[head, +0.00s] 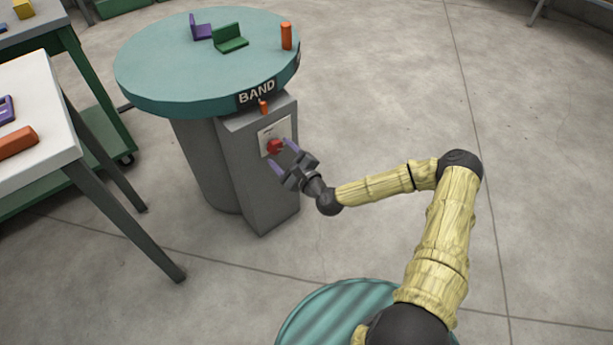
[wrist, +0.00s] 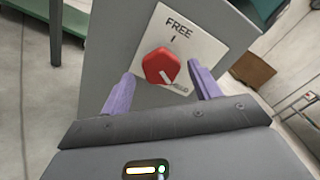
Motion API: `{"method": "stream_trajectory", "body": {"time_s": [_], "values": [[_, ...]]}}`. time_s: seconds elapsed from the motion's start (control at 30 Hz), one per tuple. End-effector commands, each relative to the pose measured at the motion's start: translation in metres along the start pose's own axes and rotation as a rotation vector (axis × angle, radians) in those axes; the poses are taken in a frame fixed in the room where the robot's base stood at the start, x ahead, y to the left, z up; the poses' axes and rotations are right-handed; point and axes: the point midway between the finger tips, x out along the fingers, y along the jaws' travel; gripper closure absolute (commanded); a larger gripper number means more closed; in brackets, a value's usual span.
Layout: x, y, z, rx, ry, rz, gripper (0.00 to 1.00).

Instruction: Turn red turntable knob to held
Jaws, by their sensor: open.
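The red knob (head: 274,147) sits on a white plate (head: 267,133) on the grey pedestal under the turntable (head: 190,82). In the wrist view the knob (wrist: 160,66) shows between and just beyond the two purple fingertips. My gripper (head: 283,160) is open, with a gap visible on both sides of the knob. The plate (wrist: 200,45) reads FREE at the top, with a tick below it.
A purple bracket (head: 201,30), a green bracket (head: 230,38) and an orange cylinder (head: 286,36) stand on the turntable. A small orange peg (head: 263,107) sits below the BAND label. A white table (head: 40,125) stands at left. The floor at right is clear.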

Motion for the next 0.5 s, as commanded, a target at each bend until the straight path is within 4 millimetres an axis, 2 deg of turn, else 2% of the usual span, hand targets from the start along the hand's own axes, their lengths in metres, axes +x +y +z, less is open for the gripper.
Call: {"method": "stream_trajectory", "body": {"time_s": [0.5], "values": [[-0.103, -0.001, 0.001, 0.005, 0.004, 0.0, 0.38]]}}
